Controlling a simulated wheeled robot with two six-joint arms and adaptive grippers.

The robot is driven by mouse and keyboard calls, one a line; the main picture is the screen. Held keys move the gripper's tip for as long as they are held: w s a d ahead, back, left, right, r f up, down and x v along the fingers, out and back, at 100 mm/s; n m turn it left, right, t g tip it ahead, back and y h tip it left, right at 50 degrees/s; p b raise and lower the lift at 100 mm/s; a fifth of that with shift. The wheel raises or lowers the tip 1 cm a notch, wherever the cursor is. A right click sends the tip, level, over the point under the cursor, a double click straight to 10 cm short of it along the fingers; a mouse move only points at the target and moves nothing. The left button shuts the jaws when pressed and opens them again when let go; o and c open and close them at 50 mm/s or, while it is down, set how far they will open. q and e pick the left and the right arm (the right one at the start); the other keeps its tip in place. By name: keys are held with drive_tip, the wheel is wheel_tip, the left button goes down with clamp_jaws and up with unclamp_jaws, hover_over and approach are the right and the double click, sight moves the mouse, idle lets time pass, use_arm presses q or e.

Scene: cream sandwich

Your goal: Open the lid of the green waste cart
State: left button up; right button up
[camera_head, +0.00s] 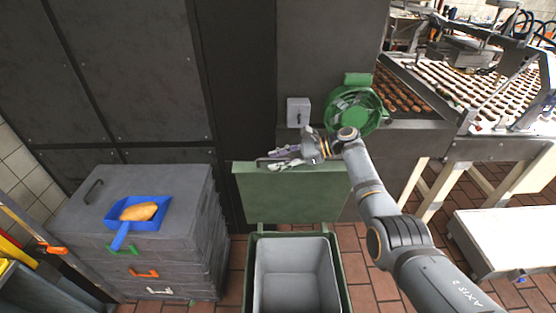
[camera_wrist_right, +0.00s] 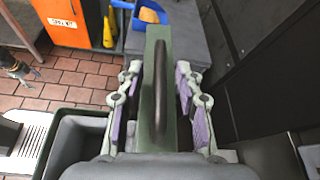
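The green waste cart (camera_head: 249,290) stands at the bottom centre of the head view, with a grey inner bin (camera_head: 290,278) showing empty. Its green lid (camera_head: 290,195) is raised and stands roughly upright behind the opening. My right gripper (camera_head: 285,158) is at the lid's top edge. In the right wrist view, the lid's edge (camera_wrist_right: 157,65) with a dark handle (camera_wrist_right: 160,90) runs between the spread fingers with purple pads. Some gap shows beside the lid, so the fingers look open around it. A dark jointed part at the left of that view seems to be my left gripper (camera_wrist_right: 18,68).
A grey stacked box (camera_head: 150,185) with a blue dustpan (camera_head: 118,232) stands left of the cart. A dark wall panel (camera_head: 240,90) is close behind the lid. A green round funnel (camera_head: 345,112) and a conveyor of sandwiches (camera_head: 470,95) are to the right.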

drive_tip(key=v, duration=1.2)
